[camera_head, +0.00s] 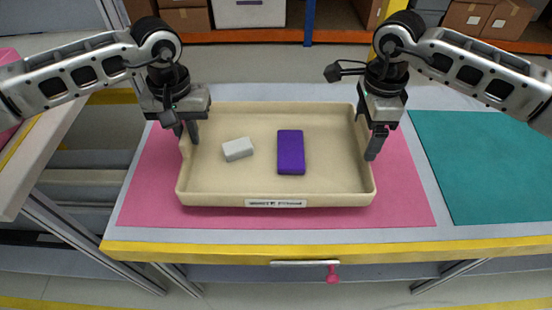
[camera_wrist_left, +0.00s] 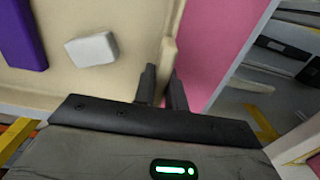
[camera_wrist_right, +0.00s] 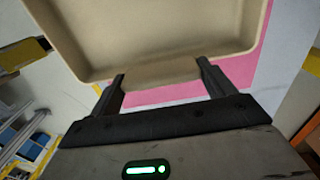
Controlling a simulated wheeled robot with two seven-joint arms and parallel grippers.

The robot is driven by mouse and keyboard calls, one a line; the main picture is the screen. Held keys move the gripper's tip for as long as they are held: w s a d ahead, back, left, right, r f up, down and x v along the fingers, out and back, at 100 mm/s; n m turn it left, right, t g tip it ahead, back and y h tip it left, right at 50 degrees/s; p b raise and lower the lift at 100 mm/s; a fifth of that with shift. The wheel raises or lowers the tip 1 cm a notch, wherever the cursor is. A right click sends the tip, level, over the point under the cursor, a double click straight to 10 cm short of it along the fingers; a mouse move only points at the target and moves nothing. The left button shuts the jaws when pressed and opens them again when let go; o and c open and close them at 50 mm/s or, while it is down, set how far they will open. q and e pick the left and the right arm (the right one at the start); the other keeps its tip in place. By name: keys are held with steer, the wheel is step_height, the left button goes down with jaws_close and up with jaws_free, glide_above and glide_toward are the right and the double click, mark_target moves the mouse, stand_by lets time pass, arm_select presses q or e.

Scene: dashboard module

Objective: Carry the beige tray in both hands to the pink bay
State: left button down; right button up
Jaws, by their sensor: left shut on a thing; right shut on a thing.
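The beige tray (camera_head: 222,198) is over the pink bay (camera_head: 408,205), with pink showing on its left, right and front sides. I cannot tell whether its underside touches the surface. A white block (camera_head: 238,149) and a purple block (camera_head: 290,153) lie inside it. My left gripper (camera_head: 187,131) is shut on the tray's left wall; the left wrist view shows its fingers (camera_wrist_left: 162,75) on both sides of the rim. My right gripper (camera_head: 371,142) is shut on the tray's right side, and the right wrist view shows its fingers (camera_wrist_right: 160,72) at the lip there.
A teal mat (camera_head: 485,165) lies to the right on the same table. The table has a yellow front edge (camera_head: 200,250) with a handle and a pink knob (camera_head: 332,276) below it. Another table (camera_head: 30,160) is at the left. Shelves with boxes (camera_head: 470,17) stand behind.

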mark_target(195, 154)
arm_select(q)
steer(key=shift+f, duration=0.1)
arm_select(e)
steer(key=shift+a+f, duration=0.1)
steer(key=shift+f, duration=0.05)
arm_select(q)
step_height(195, 154, down, 5)
steer(key=b, duration=0.5)
arm_select(e)
step_height(195, 154, down, 5)
steer(key=shift+r, duration=0.1)
arm_select(q)
steer(key=c, duration=1.7)
jaws_free()
steer(key=shift+r, duration=0.25)
arm_select(e)
steer(key=o, duration=1)
steer(key=shift+r, duration=0.1)
arm_select(q)
steer(key=shift+o, duration=1.2)
arm_select(e)
steer(key=shift+o, duration=0.8)
arm_select(q)
step_height(195, 154, up, 12)
steer(key=shift+f, duration=0.1)
arm_select(e)
steer(key=shift+r, duration=0.2)
step_height(195, 154, up, 12)
steer(key=shift+f, duration=0.1)
